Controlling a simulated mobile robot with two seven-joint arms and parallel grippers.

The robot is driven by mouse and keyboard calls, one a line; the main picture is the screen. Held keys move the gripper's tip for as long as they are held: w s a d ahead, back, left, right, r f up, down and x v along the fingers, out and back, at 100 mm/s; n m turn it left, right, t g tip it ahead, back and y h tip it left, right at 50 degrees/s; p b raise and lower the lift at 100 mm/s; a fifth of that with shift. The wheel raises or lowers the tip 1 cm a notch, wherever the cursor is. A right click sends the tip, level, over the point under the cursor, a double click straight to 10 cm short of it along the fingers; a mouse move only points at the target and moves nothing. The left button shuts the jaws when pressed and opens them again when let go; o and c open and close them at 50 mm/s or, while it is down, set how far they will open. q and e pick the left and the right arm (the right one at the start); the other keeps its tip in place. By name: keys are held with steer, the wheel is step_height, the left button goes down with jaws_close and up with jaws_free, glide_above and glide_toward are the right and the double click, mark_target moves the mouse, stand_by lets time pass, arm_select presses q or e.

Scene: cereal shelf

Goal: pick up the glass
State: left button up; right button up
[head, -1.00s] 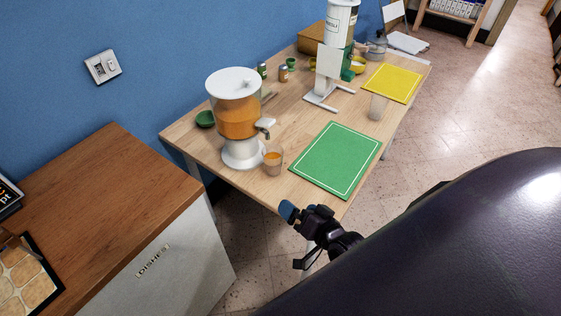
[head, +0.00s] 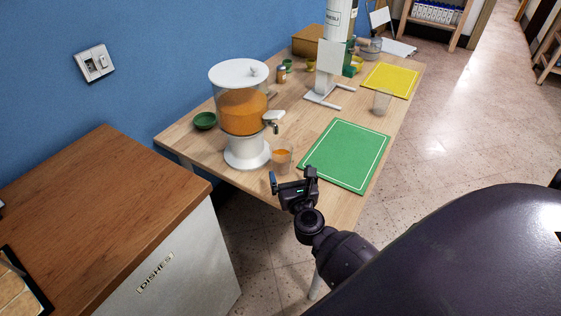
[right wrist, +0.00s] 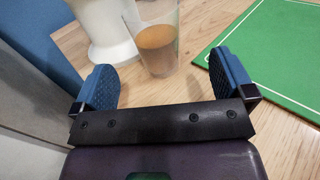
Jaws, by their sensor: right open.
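A clear glass (head: 281,159) with orange-brown content stands upright on the wooden table, beside the white base of the juice dispenser (head: 241,110). It also shows in the right wrist view (right wrist: 157,42), ahead of and between the two blue fingers. My right gripper (head: 292,178) is open and empty at the table's near edge, just in front of the glass and apart from it. In the right wrist view my right gripper (right wrist: 162,82) has its fingers spread wide. A second clear glass (head: 382,102), seemingly empty, stands farther back near the yellow mat. My left gripper is not in view.
A green mat (head: 345,154) lies right of the near glass, a yellow mat (head: 390,80) farther back. A green bowl (head: 205,120) is left of the dispenser. A tall white machine (head: 335,58) stands behind. A wooden-topped cabinet (head: 95,200) is at the left.

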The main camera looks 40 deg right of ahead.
mark_target(279, 146)
steer(key=x, duration=0.3)
steer(key=shift+w, duration=0.2)
steer(key=shift+a+x, duration=0.15)
steer(key=shift+x, duration=1.25)
steer(key=shift+a+x, duration=0.15)
steer(key=shift+x, duration=1.25)
steer(key=shift+w+r, duration=0.15)
steer(key=shift+r, duration=0.05)
steer(key=c, duration=1.1)
steer(key=shift+c, duration=0.7)
steer(key=shift+r, duration=0.15)
